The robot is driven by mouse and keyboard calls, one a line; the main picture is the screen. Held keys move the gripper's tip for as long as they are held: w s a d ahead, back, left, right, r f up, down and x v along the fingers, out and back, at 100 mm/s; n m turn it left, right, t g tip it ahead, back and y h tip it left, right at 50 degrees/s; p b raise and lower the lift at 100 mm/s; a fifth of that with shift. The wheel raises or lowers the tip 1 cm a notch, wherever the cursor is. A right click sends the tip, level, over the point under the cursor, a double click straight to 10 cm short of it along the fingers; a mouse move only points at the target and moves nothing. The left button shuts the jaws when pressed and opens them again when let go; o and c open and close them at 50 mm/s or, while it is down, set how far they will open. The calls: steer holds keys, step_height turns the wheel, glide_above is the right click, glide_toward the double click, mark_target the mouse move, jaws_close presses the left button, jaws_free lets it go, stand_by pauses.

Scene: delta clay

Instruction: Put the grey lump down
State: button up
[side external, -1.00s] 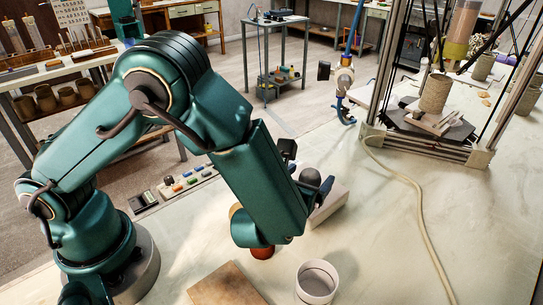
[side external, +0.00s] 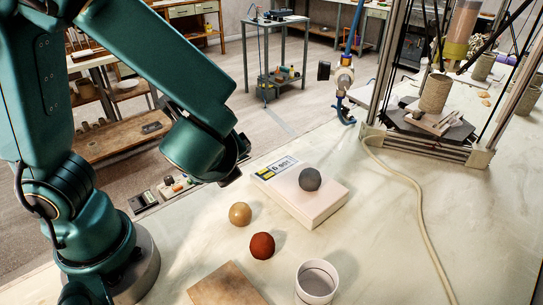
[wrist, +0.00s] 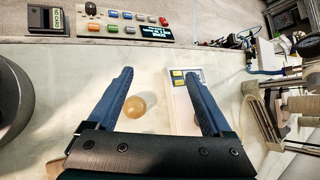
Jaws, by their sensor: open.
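The grey lump (side external: 310,179) rests on top of the pale flat scale (side external: 322,205), towards its far right part. My gripper (wrist: 158,72) is open, with nothing between its two blue fingers. In the side view my wrist is up and to the left of the scale, clear of the lump; the fingers are mostly hidden there. In the wrist view the scale (wrist: 184,118) lies partly behind the right finger, and I cannot make out the lump.
A tan ball (side external: 240,214) and a red-brown ball (side external: 262,246) lie left of the scale. A white cup (side external: 316,284) and a wooden board (side external: 228,286) are at the front. A control panel (wrist: 125,27) and a framed printer (side external: 433,120) stand farther off. A pale hose (side external: 420,215) crosses the right.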

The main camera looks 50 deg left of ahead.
steer(key=s+d+r+n+h, duration=0.2)
steer(key=s+r+n+h, duration=0.3)
steer(key=n, duration=1.4)
steer(key=shift+s+d+r+h, duration=0.15)
steer(key=shift+s+h, duration=0.85)
steer(key=shift+h, duration=0.2)
stand_by(0.6)
steer(key=shift+o, duration=0.7)
